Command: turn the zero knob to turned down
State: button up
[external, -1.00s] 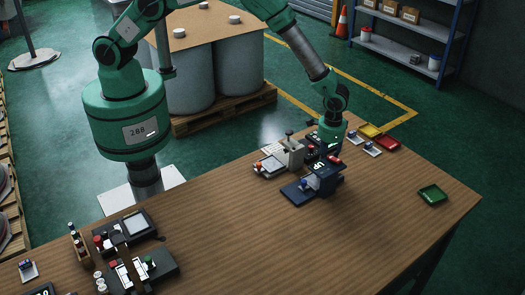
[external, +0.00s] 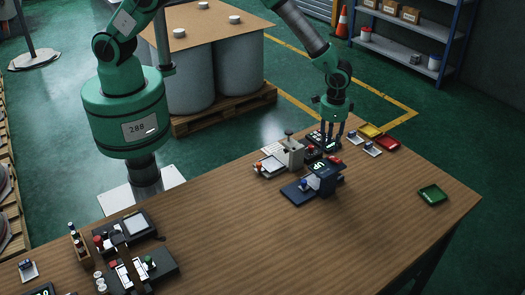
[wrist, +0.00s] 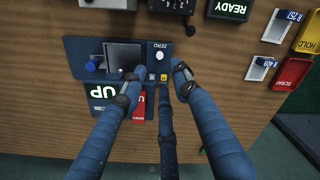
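The zero knob (wrist: 159,55) is a small pale round knob under the ZERO label on a dark blue gauge (wrist: 74,56) in the wrist view. The gauge also shows in the external view (external: 296,192), where I cannot make out the knob. My gripper (wrist: 155,74) is open and empty, its blue fingers spread, with the tips just below and either side of the knob in the wrist picture. In the external view my gripper (external: 331,143) points down, apparently above the far side of the gauge. Which way the knob is turned is too small to tell.
A lit green UP sign (wrist: 97,91) and a red panel (wrist: 138,106) sit beside the gauge. A READY display (wrist: 229,8), yellow HOLD tray (wrist: 309,36) and red SCRAP tray (wrist: 291,74) are near.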

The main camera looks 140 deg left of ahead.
jog(key=w+d+r+m, duration=0.1)
jog(key=d+r, duration=0.4)
jog(key=r, duration=0.4)
jog(key=w+d+r+m+t, duration=0.1)
jog(key=d+r, duration=0.5)
jog(key=r, duration=0.4)
jog(key=shift+w+m+y, duration=0.15)
jog(key=shift+m+y, duration=0.15)
